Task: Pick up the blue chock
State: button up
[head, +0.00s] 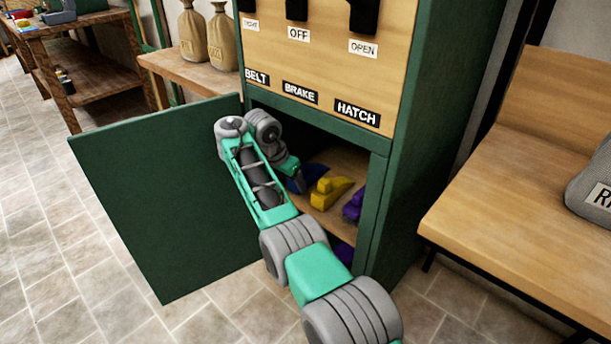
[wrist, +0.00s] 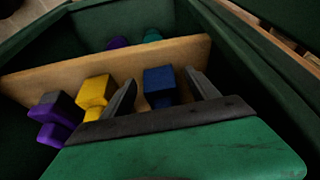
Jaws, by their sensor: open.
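The blue chock (wrist: 159,82) stands on the wooden shelf inside the green cabinet, and in the wrist view it shows between my two fingers. In the head view part of the blue chock (head: 296,183) shows beside my arm, left of the yellow chock. My gripper (wrist: 163,88) is open, with one finger to each side of the blue chock in the picture. I cannot tell whether either finger touches it. In the head view my arm reaches into the cabinet and mostly hides the gripper. The lower part of the blue chock is hidden by my gripper in the wrist view.
A yellow chock (head: 329,192) and a purple chock (head: 353,206) stand on the same shelf (head: 335,166). Purple and teal things show beyond the shelf edge in the wrist view. The cabinet door (head: 160,200) hangs open at left. A bench (head: 520,170) stands at right.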

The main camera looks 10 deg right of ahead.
aim_at(304, 175)
jog(key=shift+w+d+r+p, duration=0.1)
jog(key=shift+w+d+p, duration=0.2)
jog(key=shift+w+d, duration=0.65)
jog(key=shift+w+d+p, duration=0.25)
jog(key=shift+w+d, duration=0.4)
jog(key=shift+d, duration=0.55)
jog(key=shift+w+d+f, duration=0.1)
jog(key=shift+d+f, duration=0.05)
jog(key=shift+f, duration=0.4)
jog(key=shift+w+f, duration=0.1)
jog(key=shift+f, duration=0.1)
jog(key=shift+r, duration=0.1)
grip_shut()
